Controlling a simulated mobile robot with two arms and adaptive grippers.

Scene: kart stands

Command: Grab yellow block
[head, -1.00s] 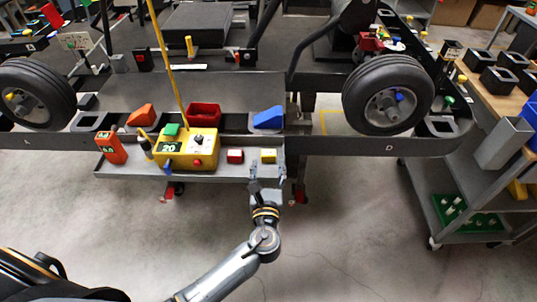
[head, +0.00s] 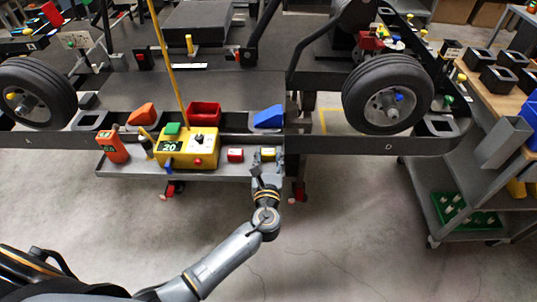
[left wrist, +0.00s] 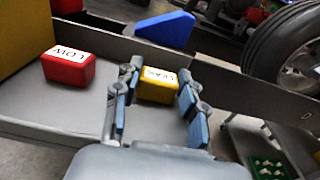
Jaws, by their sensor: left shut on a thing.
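The yellow block (left wrist: 158,86), with a white label on top, sits at the right part of the grey tray (left wrist: 80,118). My left gripper (left wrist: 157,95) has its fingers on both sides of the block and is shut on it. In the head view the yellow block (head: 268,153) shows just beyond my left gripper (head: 264,162), partly hidden by the fingers. I cannot see any lift off the tray. My right gripper is not in view.
A red block (head: 235,155) lies left of the yellow block, with a yellow control box (head: 188,148) further left. A blue wedge (head: 268,117) is on the kart behind. A tire (head: 388,93) stands to the right.

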